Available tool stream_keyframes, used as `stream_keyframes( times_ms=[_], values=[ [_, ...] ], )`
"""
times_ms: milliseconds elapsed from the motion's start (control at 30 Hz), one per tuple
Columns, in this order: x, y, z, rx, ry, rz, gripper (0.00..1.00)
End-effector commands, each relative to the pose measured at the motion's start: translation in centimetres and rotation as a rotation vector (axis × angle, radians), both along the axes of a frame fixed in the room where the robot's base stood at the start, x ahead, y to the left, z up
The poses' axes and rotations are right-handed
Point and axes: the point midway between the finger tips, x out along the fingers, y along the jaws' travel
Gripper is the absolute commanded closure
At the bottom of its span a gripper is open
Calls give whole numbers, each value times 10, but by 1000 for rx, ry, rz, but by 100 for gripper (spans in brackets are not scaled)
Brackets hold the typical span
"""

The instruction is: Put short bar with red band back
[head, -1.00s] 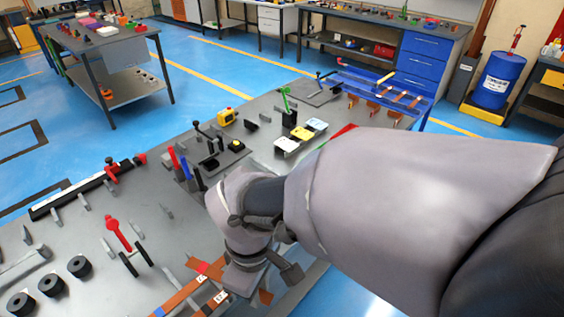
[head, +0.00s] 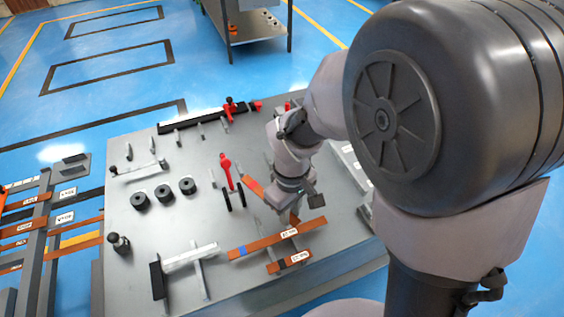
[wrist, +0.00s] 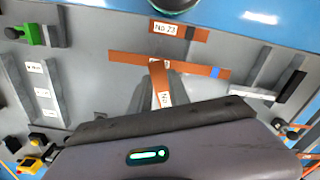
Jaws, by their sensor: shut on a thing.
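My gripper (head: 293,212) points down over the near part of the grey table and is shut on a short copper bar (head: 254,188). The bar slants out from under the gripper in the head view; its red band is not clear now. In the wrist view, the held bar (wrist: 157,78) shows a white label and crosses over a longer bar with a blue band (wrist: 195,70). Its far part and the fingertips are hidden by the gripper body. A short bar with a black band (head: 290,262) lies in front of the blue-banded bar.
A rack with labelled copper bars (head: 28,228) stands left of the table (head: 130,275). Black rolls (head: 163,193), a red-handled tool (head: 226,168) and upright pegs stand on the table. A long black rail (head: 200,118) lies at the back.

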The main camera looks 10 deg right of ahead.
Motion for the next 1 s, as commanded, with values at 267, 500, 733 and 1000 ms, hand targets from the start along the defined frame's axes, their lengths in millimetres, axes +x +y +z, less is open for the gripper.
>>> stream_keyframes(
  times_ms=[267,500,733,1000],
  values=[
    [6,2,-38,0,1,-1,100],
    [6,2,-38,0,0,-1,100],
    [6,2,-45,0,0,-1,100],
    [5,1,-46,-1,1,-1,56]
  ],
)
